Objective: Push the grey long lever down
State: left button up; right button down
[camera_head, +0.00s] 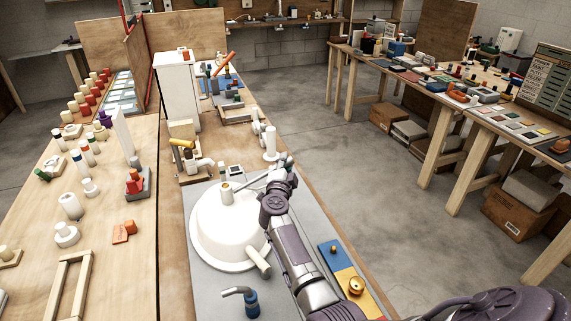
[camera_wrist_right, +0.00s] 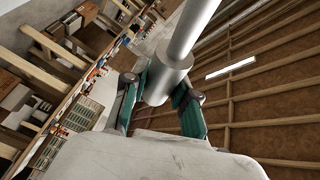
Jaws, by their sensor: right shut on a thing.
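The grey long lever (camera_head: 254,183) runs from the top of a white round tank (camera_head: 215,243) up and to the right, to my right gripper (camera_head: 284,166). In the right wrist view, the teal fingers of this gripper (camera_wrist_right: 160,88) stand on either side of the lever's thick grey cylindrical end (camera_wrist_right: 166,74) and are shut on it. The thinner grey rod goes on from there to the top of that view. In the head view the arm partly hides the tank's right side and the lever's end. My left gripper is not in view.
A blue fitting with a grey bent spout (camera_head: 249,302) stands in front of the tank. A blue and yellow panel (camera_head: 345,277) lies right of my arm. A white upright box (camera_head: 177,90) stands behind. The left table (camera_head: 107,275) holds several small parts. The floor (camera_head: 340,150) to the right is clear.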

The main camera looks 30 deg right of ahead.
jog(key=shift+s+d+f+m+p, duration=0.1)
jog(key=shift+d+f+m+p, duration=0.1)
jog(key=shift+f, duration=0.15)
jog(key=shift+d+f+m+p, duration=0.1)
jog(key=shift+f+m+p, duration=0.1)
jog(key=shift+f, duration=0.15)
jog(key=shift+f+m+g+y+p, duration=0.3)
jog(key=shift+f+m+y, duration=0.4)
jog(key=shift+f, duration=0.95)
jog(key=shift+f+m+g+y+p, duration=0.3)
jog(key=shift+f+m, duration=0.65)
jog(key=shift+f, duration=0.65)
jog(key=shift+f+m+g+y+p, duration=0.25)
jog(key=shift+f+m+y, duration=0.5)
jog(key=shift+f, duration=0.9)
jog(key=shift+s+f, duration=0.1)
jog(key=c, duration=0.9)
grip_release()
